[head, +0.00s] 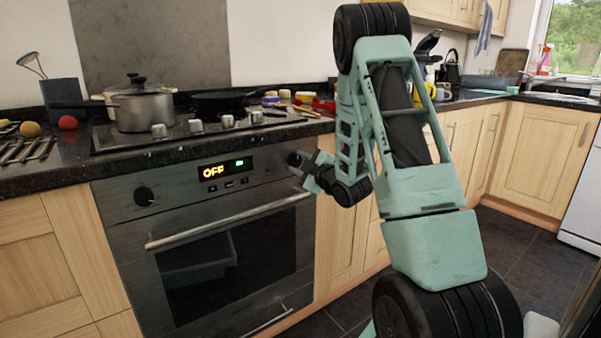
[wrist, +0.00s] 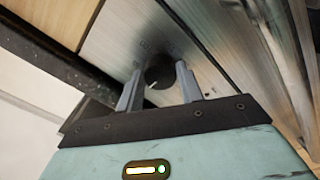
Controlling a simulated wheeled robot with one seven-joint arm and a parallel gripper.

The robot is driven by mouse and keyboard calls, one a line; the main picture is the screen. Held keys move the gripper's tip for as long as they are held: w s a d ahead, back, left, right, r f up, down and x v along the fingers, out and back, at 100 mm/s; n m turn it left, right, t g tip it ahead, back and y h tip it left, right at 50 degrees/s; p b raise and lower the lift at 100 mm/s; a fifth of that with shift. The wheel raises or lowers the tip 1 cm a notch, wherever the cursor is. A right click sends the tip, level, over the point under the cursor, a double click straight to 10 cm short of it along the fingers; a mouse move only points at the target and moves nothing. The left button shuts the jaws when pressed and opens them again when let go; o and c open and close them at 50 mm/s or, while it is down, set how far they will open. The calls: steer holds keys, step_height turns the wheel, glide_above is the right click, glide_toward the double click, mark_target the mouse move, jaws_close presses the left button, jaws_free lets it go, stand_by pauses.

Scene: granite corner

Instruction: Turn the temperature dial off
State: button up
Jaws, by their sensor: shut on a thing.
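The oven front has two black round dials. The right dial (head: 294,159) is at my gripper (head: 303,168); in the wrist view this dial (wrist: 160,73) sits between the two grey fingers of my gripper (wrist: 158,88), which are shut on it. A pale mark on the dial points down and to the left in the wrist view. The left dial (head: 145,196) stands free. The display (head: 225,169) between them reads "OFF" in yellow, with a small green light beside it.
The oven door handle (head: 230,221) runs below the dials. On the granite worktop above, a pot (head: 143,108) and a pan (head: 218,103) stand on the hob with its row of knobs. Wooden cupboards flank the oven. The dark floor to the right is clear.

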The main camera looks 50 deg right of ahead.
steer(key=shift+n+b, duration=0.4)
steer(key=shift+n, duration=0.1)
steer(key=shift+f, duration=0.1)
steer(key=o, duration=1)
steer(key=shift+s, duration=0.15)
